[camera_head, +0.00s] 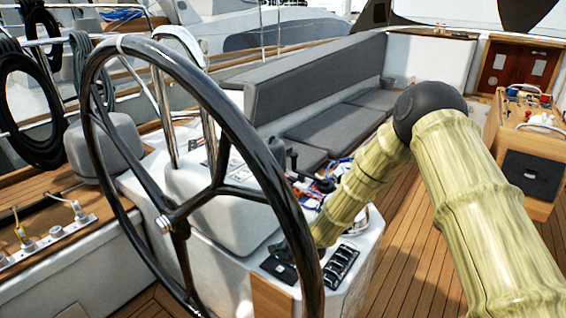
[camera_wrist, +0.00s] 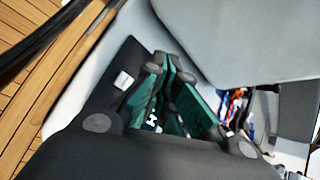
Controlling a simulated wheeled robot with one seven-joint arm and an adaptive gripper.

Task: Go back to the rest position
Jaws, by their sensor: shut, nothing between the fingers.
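My gripper (camera_wrist: 168,68) shows in the wrist view with dark fingers and green pads. Its fingers are shut with nothing held between them. They are over a dark panel (camera_wrist: 122,55) with a small white square on it; I cannot tell whether they touch it. In the head view my bamboo-textured arm comes in from the right, bends at a black joint and slopes down to the console (camera_head: 235,250). There my gripper (camera_head: 288,252) is a dark shape low beside the steering wheel's rim, partly hidden by it.
The large black steering wheel (camera_head: 163,224) stands left of my gripper, very close to it. A row of black switches (camera_head: 341,265) is just right of it. A grey cushioned bench (camera_head: 330,128) is further back. Open wooden deck (camera_head: 405,265) lies right.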

